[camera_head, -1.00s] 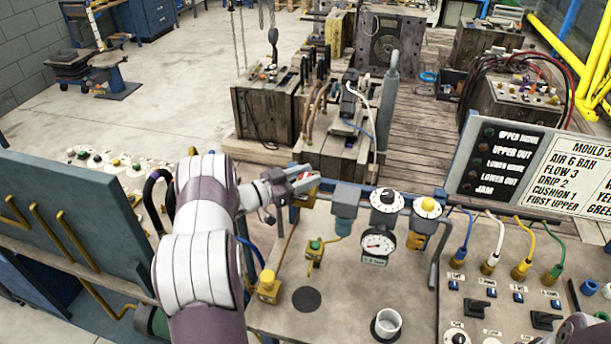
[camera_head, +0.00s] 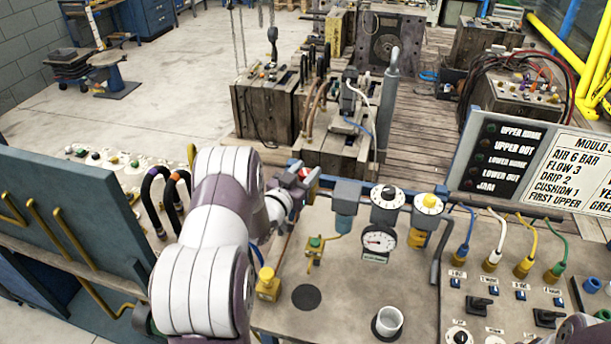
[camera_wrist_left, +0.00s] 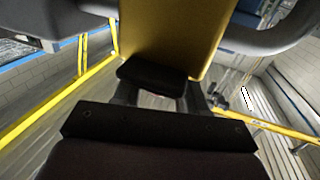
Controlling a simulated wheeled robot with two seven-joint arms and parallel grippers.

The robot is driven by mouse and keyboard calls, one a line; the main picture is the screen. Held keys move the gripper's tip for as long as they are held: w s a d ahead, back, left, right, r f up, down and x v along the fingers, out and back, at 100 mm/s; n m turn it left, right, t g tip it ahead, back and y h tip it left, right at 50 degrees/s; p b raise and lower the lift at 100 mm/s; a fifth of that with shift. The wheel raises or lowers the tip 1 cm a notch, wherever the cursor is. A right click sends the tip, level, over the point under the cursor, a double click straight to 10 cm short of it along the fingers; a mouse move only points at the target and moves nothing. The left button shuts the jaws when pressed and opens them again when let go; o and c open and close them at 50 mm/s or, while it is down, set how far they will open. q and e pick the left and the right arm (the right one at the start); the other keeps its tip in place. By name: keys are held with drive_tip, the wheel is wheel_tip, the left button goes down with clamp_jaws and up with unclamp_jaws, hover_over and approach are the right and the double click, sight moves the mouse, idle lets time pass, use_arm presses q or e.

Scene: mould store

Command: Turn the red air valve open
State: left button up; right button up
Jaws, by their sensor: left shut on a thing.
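The red air valve (camera_head: 304,173) shows as a small patch of red at the back left edge of the grey bench panel, mostly hidden by my left gripper (camera_head: 308,181). My left gripper is shut on it, with the arm coming in from the left over the panel edge. In the left wrist view a large yellow body (camera_wrist_left: 172,38) fills the space in front of the gripper; the red handle cannot be made out there. How far the valve is turned cannot be told. My right gripper is out of view.
Right of the valve stand a grey air unit (camera_head: 346,196), a round gauge (camera_head: 379,241) and two dials. A small yellow-green fitting (camera_head: 315,249), a yellow block (camera_head: 267,284) and a white cup (camera_head: 388,321) are nearer. A blue-grey panel (camera_head: 75,225) stands at left.

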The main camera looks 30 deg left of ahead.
use_arm(q)
drive_tip(key=n+y+b, duration=0.1)
drive_tip(key=n+y, duration=0.1)
drive_tip(key=y, duration=0.1)
drive_tip(key=n+g+y+b, duration=0.1)
drive_tip(key=n+y+b, duration=0.1)
drive_tip(key=y, duration=0.1)
drive_tip(key=shift+d+f+y+b, duration=0.1)
drive_tip(key=shift+f+y+b, duration=0.05)
drive_tip(key=shift+y+b, duration=0.2)
drive_tip(key=n+g+y+b, duration=0.1)
drive_tip(key=n+y, duration=0.1)
drive_tip(key=shift+y, duration=0.35)
drive_tip(key=n+g+y+b, duration=0.1)
drive_tip(key=n+g+y, duration=0.1)
drive_tip(key=y, duration=0.1)
drive_tip(key=shift+n+g, duration=0.4)
drive_tip(key=shift+r+n+g+y+b, duration=0.15)
drive_tip(key=shift+n+g+y+b, duration=0.05)
drive_tip(key=shift+n+g+y, duration=0.65)
drive_tip(key=shift+r+n+g+y+b, duration=0.15)
drive_tip(key=shift+n+g+y, duration=0.55)
drive_tip(key=shift+g, duration=0.25)
drive_tip(key=o, duration=0.9)
